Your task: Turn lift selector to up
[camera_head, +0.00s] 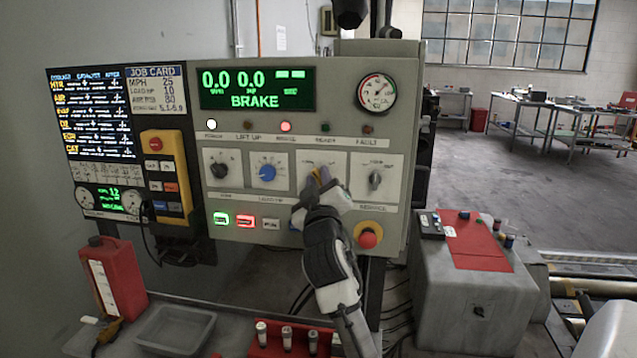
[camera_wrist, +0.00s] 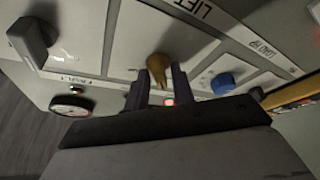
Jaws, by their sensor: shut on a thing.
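The lift selector is a brass-coloured knob (camera_wrist: 159,66) on a pale plate, with a "LIFT" label beside it in the wrist view. In the head view only a bit of yellow shows at the third plate of the knob row, mostly hidden by my gripper (camera_head: 321,183). My gripper (camera_wrist: 160,82) is shut on the knob, with one dark finger on each side. The knob's pointer direction and the plate's position marks cannot be read clearly.
A blue knob (camera_head: 267,173) is to the left and a grey knob (camera_head: 375,180) to the right. A red emergency button (camera_head: 368,239) is below right of my gripper. The display (camera_head: 257,88) reads "BRAKE". A grey box (camera_head: 470,285) stands at right; a red canister (camera_head: 112,277) at left.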

